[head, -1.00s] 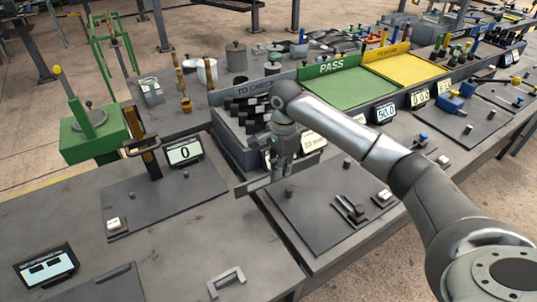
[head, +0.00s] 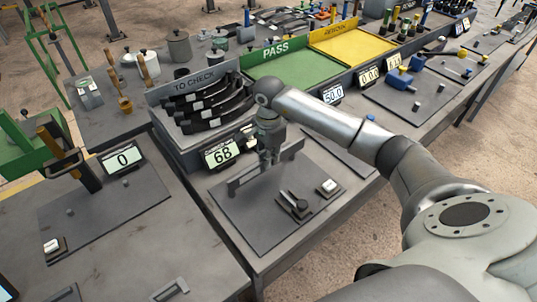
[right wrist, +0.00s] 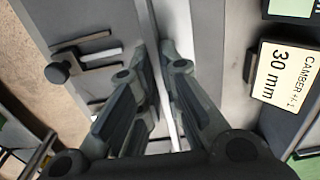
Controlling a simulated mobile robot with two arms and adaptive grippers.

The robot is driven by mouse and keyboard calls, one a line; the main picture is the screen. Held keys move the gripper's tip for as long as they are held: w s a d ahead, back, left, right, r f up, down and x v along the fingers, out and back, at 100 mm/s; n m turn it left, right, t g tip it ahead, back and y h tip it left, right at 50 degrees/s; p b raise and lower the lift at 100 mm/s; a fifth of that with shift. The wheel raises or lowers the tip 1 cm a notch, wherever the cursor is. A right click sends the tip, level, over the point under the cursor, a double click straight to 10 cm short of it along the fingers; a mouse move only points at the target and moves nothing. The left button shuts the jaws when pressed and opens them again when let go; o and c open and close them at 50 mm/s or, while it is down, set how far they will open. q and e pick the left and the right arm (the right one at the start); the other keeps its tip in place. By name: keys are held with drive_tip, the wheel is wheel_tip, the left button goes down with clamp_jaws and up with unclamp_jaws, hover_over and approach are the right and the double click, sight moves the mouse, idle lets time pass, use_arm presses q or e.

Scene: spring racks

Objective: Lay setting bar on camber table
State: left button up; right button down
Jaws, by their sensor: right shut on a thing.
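My right gripper (head: 268,160) is shut on the setting bar (head: 288,156), a long grey bar with short downturned ends. In the head view the bar lies slanted over the dark plate of the camber table (head: 262,222); I cannot tell whether it touches the plate. In the right wrist view the fingers (right wrist: 158,70) close on the bar's thin, pale edge (right wrist: 172,112). The camber table's display (head: 222,152) reads 68. My left gripper is not in view.
A TO CHECK rack (head: 200,90) of dark curved leaves stands just behind the plate. A small clamp block (head: 294,203) and a white button (head: 328,186) sit near its right front edge. The green PASS tray (head: 290,75) and yellow tray (head: 355,48) lie farther back.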

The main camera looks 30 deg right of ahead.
wheel_tip(320, 180, down, 4)
drive_tip(key=b, duration=0.2)
drive_tip(key=shift+w+d+b, duration=0.1)
drive_tip(key=shift+b, duration=0.3)
drive_tip(key=shift+f+b, duration=0.9)
drive_tip(key=shift+f, duration=0.2)
drive_tip(key=shift+b, duration=0.35)
idle(0.4)
drive_tip(key=shift+w+b, duration=0.5)
drive_tip(key=shift+w, duration=0.2)
idle(0.8)
drive_tip(key=shift+f, duration=0.2)
idle(0.3)
drive_tip(key=c, duration=1.5)
unclamp_jaws()
drive_tip(key=shift+c, duration=0.2)
drive_tip(key=shift+o, duration=0.4)
drive_tip(key=shift+s+f, duration=0.15)
drive_tip(key=shift+f, duration=0.05)
drive_tip(key=o, duration=0.4)
